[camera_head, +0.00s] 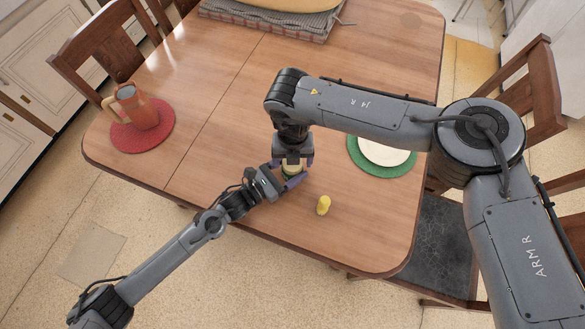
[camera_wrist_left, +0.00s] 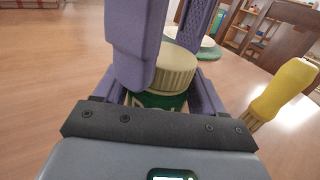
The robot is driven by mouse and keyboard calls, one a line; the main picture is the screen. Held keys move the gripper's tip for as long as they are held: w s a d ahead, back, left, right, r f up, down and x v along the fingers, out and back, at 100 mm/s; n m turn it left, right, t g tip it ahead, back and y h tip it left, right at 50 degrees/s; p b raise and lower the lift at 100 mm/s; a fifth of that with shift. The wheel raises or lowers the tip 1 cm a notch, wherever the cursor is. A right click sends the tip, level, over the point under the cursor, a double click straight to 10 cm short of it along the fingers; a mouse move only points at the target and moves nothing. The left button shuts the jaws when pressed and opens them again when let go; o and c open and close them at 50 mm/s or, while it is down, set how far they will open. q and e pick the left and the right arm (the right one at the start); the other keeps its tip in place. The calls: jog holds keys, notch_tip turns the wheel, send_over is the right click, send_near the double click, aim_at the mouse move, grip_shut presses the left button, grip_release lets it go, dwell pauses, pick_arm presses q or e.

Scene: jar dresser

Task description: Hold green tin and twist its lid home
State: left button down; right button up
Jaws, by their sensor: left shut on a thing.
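The green tin (camera_head: 291,174) stands upright near the front of the wooden table, mostly hidden by my grippers. Its green side (camera_wrist_left: 160,101) shows low between the left fingers in the left wrist view. A ribbed cream lid (camera_wrist_left: 175,70) sits on top of it; whether it is level or seated cannot be told. My left gripper (camera_head: 291,181) is shut on the tin from the front left. My right gripper (camera_head: 293,161) points down from above, its purple fingers (camera_wrist_left: 163,50) on either side of the lid. Whether they touch the lid is unclear.
A small yellow object (camera_head: 323,205) stands just right of the grippers. A green round mat (camera_head: 405,168) with a pale plate (camera_head: 385,152) lies to the right. A reddish mug (camera_head: 138,108) on a red mat (camera_head: 122,138) is far left. The table's front edge is close.

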jog(key=c, duration=1.1)
jog(key=shift+o, duration=0.2)
jog(key=shift+m, duration=0.8)
jog(key=o, duration=1.2)
jog(key=shift+o, duration=0.2)
notch_tip(320, 180, up, 12)
pick_arm(q)
grip_release()
